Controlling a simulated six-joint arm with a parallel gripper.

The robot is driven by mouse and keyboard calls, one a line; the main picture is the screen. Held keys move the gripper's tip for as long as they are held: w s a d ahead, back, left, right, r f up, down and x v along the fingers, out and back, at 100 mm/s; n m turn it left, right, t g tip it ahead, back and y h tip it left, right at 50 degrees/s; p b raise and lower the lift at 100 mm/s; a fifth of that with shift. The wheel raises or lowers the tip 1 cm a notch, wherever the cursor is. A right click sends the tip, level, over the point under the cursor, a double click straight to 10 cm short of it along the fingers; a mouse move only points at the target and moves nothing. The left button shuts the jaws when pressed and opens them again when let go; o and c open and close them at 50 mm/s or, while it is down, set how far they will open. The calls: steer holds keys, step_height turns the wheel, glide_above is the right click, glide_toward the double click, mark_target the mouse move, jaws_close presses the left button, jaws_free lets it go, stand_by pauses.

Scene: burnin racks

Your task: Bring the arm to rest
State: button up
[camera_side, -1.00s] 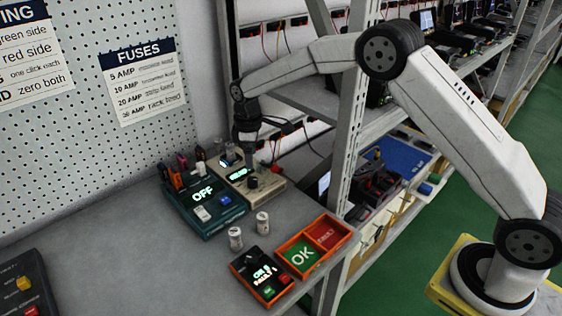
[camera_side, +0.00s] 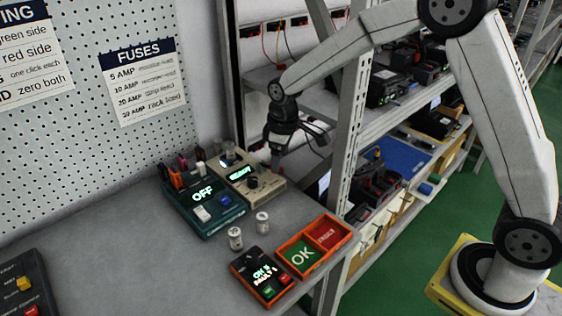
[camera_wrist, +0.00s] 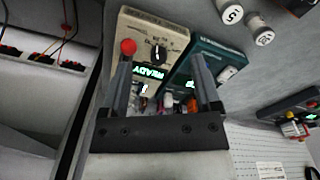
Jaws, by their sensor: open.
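My gripper (camera_side: 277,160) is raised to the right of and above the beige box (camera_side: 262,187) on the bench. In the wrist view my gripper (camera_wrist: 164,72) has its two fingers apart with nothing held between them. The beige box (camera_wrist: 143,47) shows there behind the fingers, with a black knob, a red knob at its corner and a lit display. The teal box (camera_side: 207,205) stands beside it, with a display reading OFF.
Two small cylinders (camera_side: 236,238) stand on the bench near an orange tray (camera_side: 279,245) with green and red compartments. A black box (camera_side: 262,276) with a lit display sits before the tray. A metal rack post (camera_side: 352,120) rises close to my arm.

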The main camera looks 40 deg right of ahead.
steer(key=s+d+m+t, duration=0.1)
steer(key=s+d+m, duration=0.2)
steer(key=s, duration=1.7)
steer(key=m, duration=0.2)
steer(key=shift+s+f+m+t, duration=0.15)
steer(key=shift+m+t, duration=0.15)
